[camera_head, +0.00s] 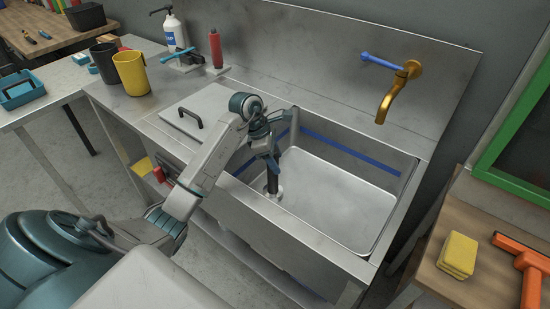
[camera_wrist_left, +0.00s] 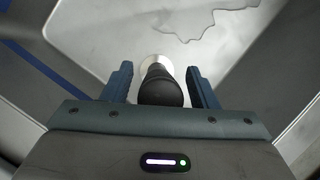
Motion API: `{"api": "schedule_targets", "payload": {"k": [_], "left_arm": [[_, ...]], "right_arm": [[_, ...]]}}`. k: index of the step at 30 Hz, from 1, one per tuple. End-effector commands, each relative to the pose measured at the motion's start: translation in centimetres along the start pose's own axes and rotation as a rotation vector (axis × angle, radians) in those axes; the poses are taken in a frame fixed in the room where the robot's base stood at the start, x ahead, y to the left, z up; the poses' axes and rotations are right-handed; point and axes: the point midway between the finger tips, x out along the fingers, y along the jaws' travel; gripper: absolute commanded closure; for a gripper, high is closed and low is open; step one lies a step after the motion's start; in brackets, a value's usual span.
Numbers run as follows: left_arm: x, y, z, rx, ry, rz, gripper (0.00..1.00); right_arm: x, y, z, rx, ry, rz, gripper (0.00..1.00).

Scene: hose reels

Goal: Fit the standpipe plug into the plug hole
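The standpipe plug (camera_head: 272,182) is a dark upright pipe in the left part of the steel sink (camera_head: 330,206). Its lower end is at the pale round plug hole ring (camera_head: 279,194); I cannot tell whether it is seated. My left gripper (camera_head: 271,158) reaches down into the sink at the plug's upper part. In the left wrist view the plug's black rounded top (camera_wrist_left: 160,90) lies between my two open fingers (camera_wrist_left: 160,79), with a gap on each side. The pale ring (camera_wrist_left: 155,62) shows behind the plug there, partly hidden. My right gripper is not in view.
A brass tap (camera_head: 396,92) with a blue lever hangs over the sink's right part. A blue line (camera_head: 350,157) runs along the sink walls. A lid with a handle (camera_head: 203,112) lies left of the sink. A water patch (camera_wrist_left: 200,18) is on the sink floor.

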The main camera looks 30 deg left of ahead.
Motion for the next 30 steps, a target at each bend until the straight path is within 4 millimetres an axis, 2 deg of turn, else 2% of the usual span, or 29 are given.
{"api": "schedule_targets", "payload": {"k": [11,14,24,30], "left_arm": [[-0.4,0.1,0.0,0.000,0.001,0.001,0.43],[-1.6,0.1,-0.1,0.002,0.000,0.004,0.43],[-8.3,0.1,-0.1,0.002,0.001,0.004,0.43],[-10.4,0.0,0.0,0.001,0.000,0.002,0.43]], "right_arm": [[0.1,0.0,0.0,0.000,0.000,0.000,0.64],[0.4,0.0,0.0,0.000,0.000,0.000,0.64],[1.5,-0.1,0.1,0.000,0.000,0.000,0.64],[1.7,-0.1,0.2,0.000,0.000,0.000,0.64]]}}
